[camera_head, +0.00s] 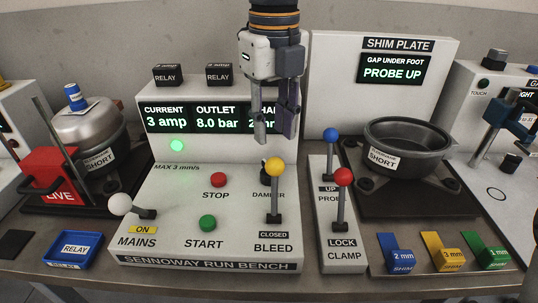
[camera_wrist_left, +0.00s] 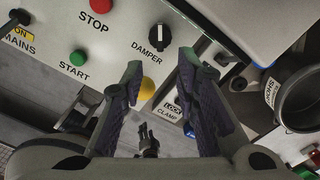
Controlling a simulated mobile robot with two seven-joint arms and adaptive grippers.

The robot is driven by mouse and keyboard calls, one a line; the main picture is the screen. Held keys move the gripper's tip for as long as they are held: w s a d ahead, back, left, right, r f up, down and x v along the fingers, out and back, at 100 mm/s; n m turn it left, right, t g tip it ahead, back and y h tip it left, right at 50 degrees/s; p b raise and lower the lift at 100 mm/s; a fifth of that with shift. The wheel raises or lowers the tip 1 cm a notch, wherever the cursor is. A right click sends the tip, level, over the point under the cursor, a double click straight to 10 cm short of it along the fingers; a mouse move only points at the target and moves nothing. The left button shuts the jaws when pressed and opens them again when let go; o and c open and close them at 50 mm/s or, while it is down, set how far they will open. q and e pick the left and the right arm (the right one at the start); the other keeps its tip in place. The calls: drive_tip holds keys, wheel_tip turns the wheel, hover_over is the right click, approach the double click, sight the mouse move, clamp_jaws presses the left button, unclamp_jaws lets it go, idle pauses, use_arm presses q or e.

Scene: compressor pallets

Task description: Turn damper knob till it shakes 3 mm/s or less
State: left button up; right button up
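The damper knob (camera_wrist_left: 158,36) is a black dial with a white mark, above its DAMPER label in the left wrist view. In the head view the knob is mostly hidden behind the yellow-topped bleed lever (camera_head: 275,190). My left gripper (camera_head: 275,138) hangs above the bench, in front of the display. In the left wrist view its fingers are apart with nothing between them, and the knob lies beyond the tips. The display (camera_head: 195,117) reads 3 amp and 8.0 bar; the gripper hides the third reading. The bench (camera_head: 175,190) is marked MAX 3 mm/s. My right gripper is not identifiable.
The white-tipped mains lever (camera_head: 121,206) is at ON; a green lamp (camera_head: 177,146) is lit. STOP (camera_head: 218,180) and START (camera_head: 208,222) buttons are nearby. The red-topped clamp lever (camera_head: 342,190) and blue-topped probe lever (camera_head: 330,145) stand right of the bench.

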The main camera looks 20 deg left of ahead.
use_arm(q)
wheel_tip(320, 180, down, 8)
drive_tip(key=shift+r, duration=0.2)
clamp_jaws()
